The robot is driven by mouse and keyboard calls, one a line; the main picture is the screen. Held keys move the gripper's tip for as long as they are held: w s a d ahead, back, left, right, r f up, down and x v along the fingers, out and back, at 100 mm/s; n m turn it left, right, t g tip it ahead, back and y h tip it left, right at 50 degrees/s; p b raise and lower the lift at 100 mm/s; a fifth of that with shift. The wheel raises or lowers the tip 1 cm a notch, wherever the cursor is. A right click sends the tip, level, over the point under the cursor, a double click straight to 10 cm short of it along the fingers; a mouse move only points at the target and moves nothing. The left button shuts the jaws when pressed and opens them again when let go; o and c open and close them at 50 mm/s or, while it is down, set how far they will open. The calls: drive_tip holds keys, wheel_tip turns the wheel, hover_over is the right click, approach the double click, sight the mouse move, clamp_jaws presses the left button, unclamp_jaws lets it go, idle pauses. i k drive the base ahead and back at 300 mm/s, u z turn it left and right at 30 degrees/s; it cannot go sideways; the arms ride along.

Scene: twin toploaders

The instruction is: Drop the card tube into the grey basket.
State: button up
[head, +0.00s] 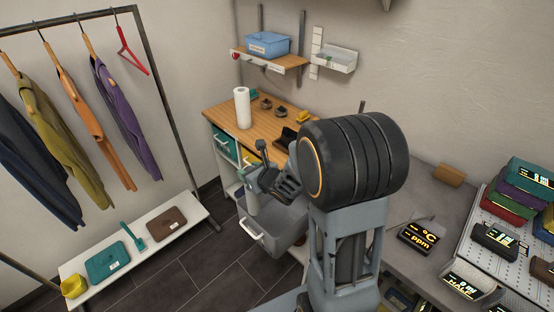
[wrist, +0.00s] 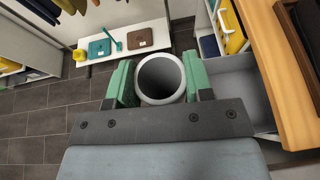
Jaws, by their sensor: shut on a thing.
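The card tube (wrist: 160,99) stands upright between the green fingers of my gripper (wrist: 160,85) in the wrist view. Its round open end faces the camera. My gripper is shut on it. The grey basket (head: 281,221) is just below and to the right of the tube in the head view, partly covered by my arm. In the wrist view the grey basket (wrist: 237,82) lies right of the tube. I cannot tell whether the tube is over its rim.
A wooden counter (head: 225,113) carries a paper roll (head: 242,108) and small items behind the basket. A white bench (head: 185,233) with teal and brown items stands left, under a clothes rail (head: 160,90). A grey worktop (head: 440,195) is right. Dark floor (head: 215,265) is open between.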

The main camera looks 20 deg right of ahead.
sight(287, 216)
drive_tip(key=u, duration=1.15)
drive_tip(key=i, duration=0.6)
drive_tip(key=z, duration=1.9)
